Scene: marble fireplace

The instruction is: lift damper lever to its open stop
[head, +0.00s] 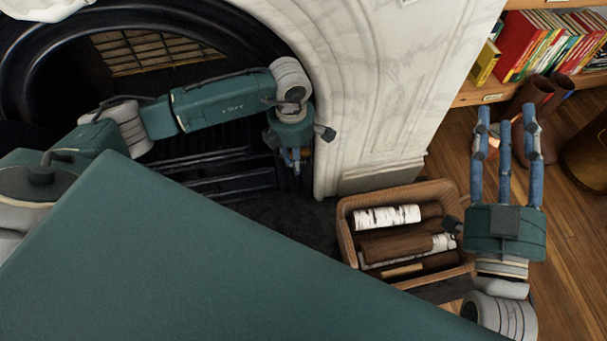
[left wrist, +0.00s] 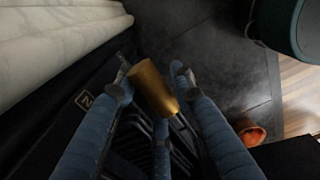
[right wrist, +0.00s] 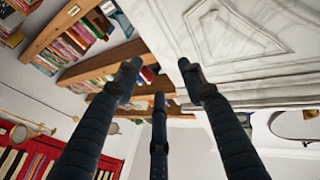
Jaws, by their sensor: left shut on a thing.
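The damper lever shows in the left wrist view as a tapered brass-coloured handle (left wrist: 152,86). It stands between the blue fingers of my left gripper (left wrist: 152,78), which is shut on it. In the head view my left gripper (head: 295,160) points down at the right side of the black fireplace (head: 230,172), beside the marble surround; it mostly hides the lever there. A small plate with a letter (left wrist: 84,99) lies left of the handle. My right gripper (head: 507,125) is open and empty, above the floor at the right; its spread fingers (right wrist: 158,75) also show in the right wrist view.
A wicker basket (head: 349,232) with several logs stands on the floor between my two grippers. The white marble surround (head: 385,110) rises just right of my left gripper. A bookshelf (head: 480,94) and brown boots (head: 540,95) are at the far right.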

